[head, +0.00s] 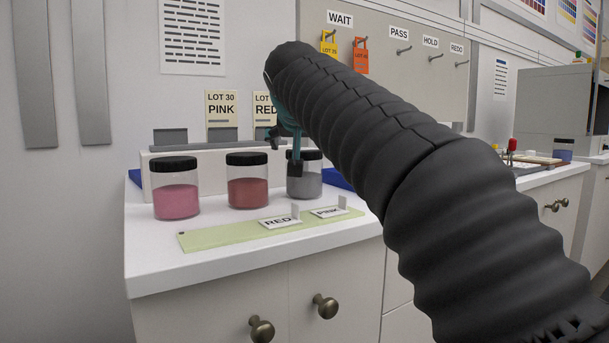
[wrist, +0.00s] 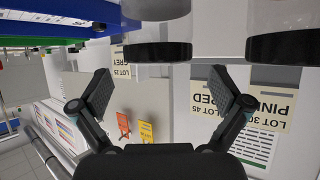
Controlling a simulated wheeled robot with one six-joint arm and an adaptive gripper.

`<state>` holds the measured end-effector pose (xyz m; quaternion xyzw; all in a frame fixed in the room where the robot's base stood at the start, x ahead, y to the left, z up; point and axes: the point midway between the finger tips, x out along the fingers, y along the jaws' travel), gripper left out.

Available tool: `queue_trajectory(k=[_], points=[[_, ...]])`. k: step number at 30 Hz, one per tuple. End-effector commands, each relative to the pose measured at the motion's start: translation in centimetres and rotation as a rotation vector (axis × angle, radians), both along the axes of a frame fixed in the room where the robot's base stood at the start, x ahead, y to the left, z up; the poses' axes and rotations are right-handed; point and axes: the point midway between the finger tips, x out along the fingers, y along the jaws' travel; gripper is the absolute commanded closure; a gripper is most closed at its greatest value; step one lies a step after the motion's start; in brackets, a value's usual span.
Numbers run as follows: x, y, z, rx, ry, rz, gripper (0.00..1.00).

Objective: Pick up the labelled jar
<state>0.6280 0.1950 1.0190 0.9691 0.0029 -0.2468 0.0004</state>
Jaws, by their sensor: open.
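Three black-lidded glass jars stand in a row on the white counter in the head view: a pink jar (head: 176,198), a red jar (head: 248,188) and a grey jar (head: 309,186). I see no label on the glass of any of them. My gripper (head: 294,165) is open and partly hidden behind my arm; a fingertip overlaps the grey jar. In the upside-down wrist view my gripper (wrist: 165,80) is spread and empty, with one black lid (wrist: 157,52), apparently the grey jar's, lined up between and beyond the fingers. Another lid (wrist: 285,46) is at right.
A pale green strip (head: 215,237) in front of the jars bears a RED card (head: 279,221) and a PINK card (head: 329,212). LOT cards stand behind the jars: PINK (head: 221,106), RED (head: 263,108) and GREY (wrist: 122,67). Tags hang on the back board (head: 420,90).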

Motion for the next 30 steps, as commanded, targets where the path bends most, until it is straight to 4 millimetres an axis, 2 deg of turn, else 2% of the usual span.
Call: queue_trajectory(k=[9,17,24,25,30], points=[[3.6,-0.2,-2.1,-0.001,0.002,-0.002,0.00],[3.9,-0.2,-2.2,-0.001,0.001,0.000,0.00],[3.9,-0.2,-2.3,-0.001,0.001,0.000,0.60],[3.9,-0.2,-2.3,-0.001,0.001,0.000,0.64],[3.9,-0.2,-2.2,0.000,0.000,0.000,0.64]])
